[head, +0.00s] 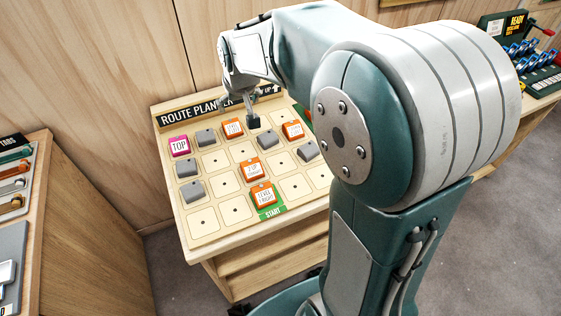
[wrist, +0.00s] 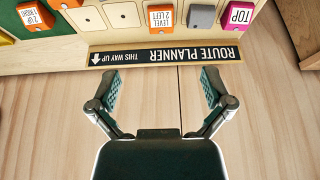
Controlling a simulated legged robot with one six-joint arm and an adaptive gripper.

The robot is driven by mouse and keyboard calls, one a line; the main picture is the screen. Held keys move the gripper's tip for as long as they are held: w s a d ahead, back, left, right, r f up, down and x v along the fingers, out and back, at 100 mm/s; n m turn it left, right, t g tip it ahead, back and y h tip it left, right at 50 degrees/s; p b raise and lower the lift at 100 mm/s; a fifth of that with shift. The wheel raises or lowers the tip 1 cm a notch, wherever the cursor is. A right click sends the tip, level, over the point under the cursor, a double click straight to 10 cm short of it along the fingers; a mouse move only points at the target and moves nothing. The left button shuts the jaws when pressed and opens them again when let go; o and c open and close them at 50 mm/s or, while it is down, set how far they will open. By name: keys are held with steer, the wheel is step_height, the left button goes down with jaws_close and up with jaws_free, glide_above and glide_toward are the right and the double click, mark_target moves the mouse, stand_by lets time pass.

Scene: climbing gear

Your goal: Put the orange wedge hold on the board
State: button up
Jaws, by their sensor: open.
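The board (head: 206,221) is a tilted pale panel of outlined squares with centre dots, headed "ROUTE PLANNER". Several orange tagged wedge-like pieces sit on it: one near the top (head: 232,127), one at upper right (head: 293,130), one mid-board (head: 252,168) and one by the green START patch (head: 264,194). I cannot tell which one the task names. In the wrist view, an orange piece (wrist: 161,18) reads "LEVEL 2 LEFT" and another is at far left (wrist: 35,17). My gripper (wrist: 161,88) is open with nothing between its fingers, near the board's header edge.
A pink TOP piece (head: 179,146) and several grey blocks (head: 187,167) occupy other squares. A wooden wall (head: 120,60) rises behind the board. A rack of gear (head: 14,190) stands at left, and a "READY" rack (head: 520,55) at far right. Several lower-left squares are empty.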

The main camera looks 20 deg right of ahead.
steer(key=s+r, duration=0.2)
steer(key=s, duration=1.1)
steer(key=s+r, duration=0.2)
steer(key=s, duration=1)
steer(key=shift+s+r+t, duration=0.2)
steer(key=shift+s+t, duration=0.15)
steer(key=shift+t, duration=0.05)
